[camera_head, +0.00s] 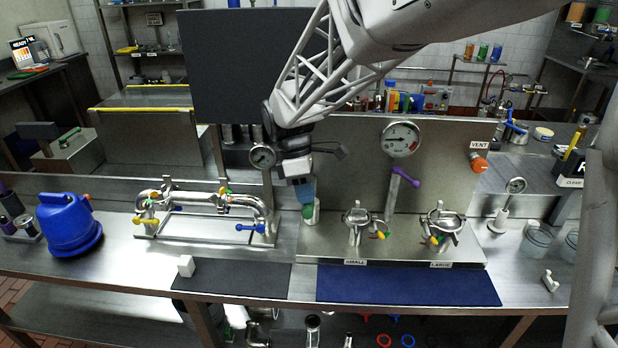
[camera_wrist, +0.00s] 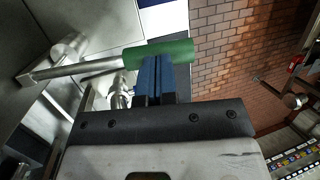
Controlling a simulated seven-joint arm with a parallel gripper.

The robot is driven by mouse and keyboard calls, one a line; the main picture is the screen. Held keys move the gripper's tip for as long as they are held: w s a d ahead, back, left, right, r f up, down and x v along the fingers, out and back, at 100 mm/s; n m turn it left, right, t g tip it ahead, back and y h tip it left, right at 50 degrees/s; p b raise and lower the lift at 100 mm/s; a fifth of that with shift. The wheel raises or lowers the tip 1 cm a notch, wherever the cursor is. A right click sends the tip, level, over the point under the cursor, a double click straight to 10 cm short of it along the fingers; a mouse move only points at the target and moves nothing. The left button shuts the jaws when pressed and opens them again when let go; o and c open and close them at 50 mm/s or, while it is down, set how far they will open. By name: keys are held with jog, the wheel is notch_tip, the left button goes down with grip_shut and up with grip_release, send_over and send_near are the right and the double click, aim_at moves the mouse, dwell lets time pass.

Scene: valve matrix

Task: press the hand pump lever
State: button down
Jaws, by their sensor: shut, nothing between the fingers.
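The hand pump lever is a metal rod with a green grip (camera_wrist: 178,50); its rod (camera_wrist: 80,69) runs to the left in the wrist view. In the head view a little of the green grip (camera_head: 308,212) shows just under my gripper (camera_head: 305,192), beside a pale upright cylinder. My gripper's blue fingers (camera_wrist: 157,74) are closed together with nothing between them. Their tips are at the green grip and overlap it in the wrist view; I cannot tell for sure whether they touch it. The lever's pivot is not clear in the head view.
A steel panel with a round gauge (camera_head: 401,139) and a purple-handled lever (camera_head: 404,177) stands right of my gripper. Two clamp fittings (camera_head: 356,222) (camera_head: 441,225) sit before it. A pipe assembly (camera_head: 205,212) with coloured handles is to the left. A dark blue mat (camera_head: 405,286) lies clear in front.

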aim_at(304, 206)
jog(key=shift+s+f+t, duration=0.25)
jog(key=shift+f+t, duration=0.2)
jog(key=shift+f, duration=0.25)
jog(key=shift+s+f+t, duration=0.25)
jog(key=shift+f+t, duration=0.15)
jog(key=shift+f, duration=0.25)
jog(key=shift+s+f+t, duration=0.25)
jog(key=shift+f+t, duration=0.2)
jog(key=shift+f, duration=0.25)
jog(key=shift+s+a+x, duration=0.15)
jog(key=shift+x, duration=0.75)
jog(key=shift+s+a+x, duration=0.15)
jog(key=shift+x, duration=0.75)
jog(key=shift+s+f, duration=0.1)
jog(key=shift+f, duration=0.05)
jog(key=v, duration=1.5)
jog(key=shift+s, duration=0.55)
jog(key=shift+d+m, duration=0.1)
jog(key=shift+m, duration=0.4)
